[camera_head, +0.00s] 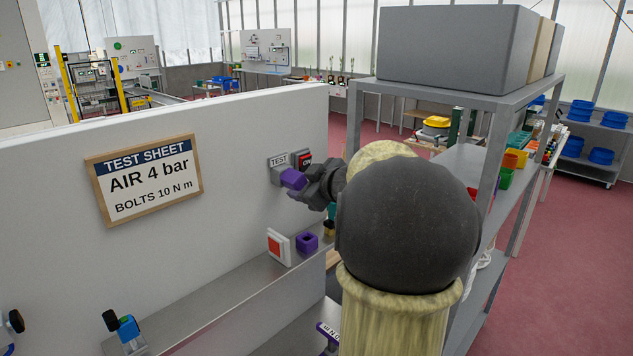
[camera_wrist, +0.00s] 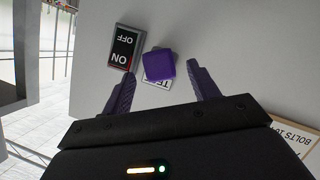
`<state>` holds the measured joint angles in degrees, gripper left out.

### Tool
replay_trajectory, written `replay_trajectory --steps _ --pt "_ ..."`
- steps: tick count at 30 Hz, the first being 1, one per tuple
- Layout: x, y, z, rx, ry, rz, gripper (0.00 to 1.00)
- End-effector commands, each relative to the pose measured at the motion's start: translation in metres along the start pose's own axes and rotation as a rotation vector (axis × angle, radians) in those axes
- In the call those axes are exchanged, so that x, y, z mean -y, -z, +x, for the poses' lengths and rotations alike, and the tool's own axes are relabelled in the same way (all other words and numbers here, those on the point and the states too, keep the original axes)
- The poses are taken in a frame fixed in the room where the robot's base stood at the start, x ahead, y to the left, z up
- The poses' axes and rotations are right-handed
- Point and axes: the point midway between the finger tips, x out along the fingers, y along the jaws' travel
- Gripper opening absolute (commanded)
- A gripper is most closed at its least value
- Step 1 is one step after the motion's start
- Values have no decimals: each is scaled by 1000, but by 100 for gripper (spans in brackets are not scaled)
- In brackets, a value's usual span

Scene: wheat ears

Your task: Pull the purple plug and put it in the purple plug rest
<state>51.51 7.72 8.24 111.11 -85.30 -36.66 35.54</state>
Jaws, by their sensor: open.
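The purple plug (camera_head: 293,179) sits in the grey socket (camera_head: 277,172) under the TEST label on the white panel. It also shows in the wrist view (camera_wrist: 159,65) between and beyond my open fingers. My gripper (camera_wrist: 157,80) is open and faces the panel; in the head view my gripper (camera_head: 310,190) is close to the plug, partly hidden by my arm. The fingers show no grip on the plug. The purple plug rest (camera_head: 307,243), a small purple block with a square opening, stands on the grey ledge below and looks empty.
An ON/OFF switch (camera_wrist: 124,48) is beside the plug. A white block with a red face (camera_head: 279,246) stands just left of the rest on the ledge (camera_head: 225,290). A metal shelf (camera_head: 480,180) stands to the right.

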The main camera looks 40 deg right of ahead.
Motion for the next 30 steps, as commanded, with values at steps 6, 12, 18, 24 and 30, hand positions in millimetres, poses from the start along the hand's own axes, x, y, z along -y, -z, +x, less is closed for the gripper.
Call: replay_trajectory --steps 6,12,18,24,30 --pt "0 0 26 0 2 0 60" --pt "0 0 30 0 0 0 60" --pt "0 0 30 0 0 0 50" --pt "0 0 30 0 0 0 11" --pt "0 0 30 -1 0 -1 1"
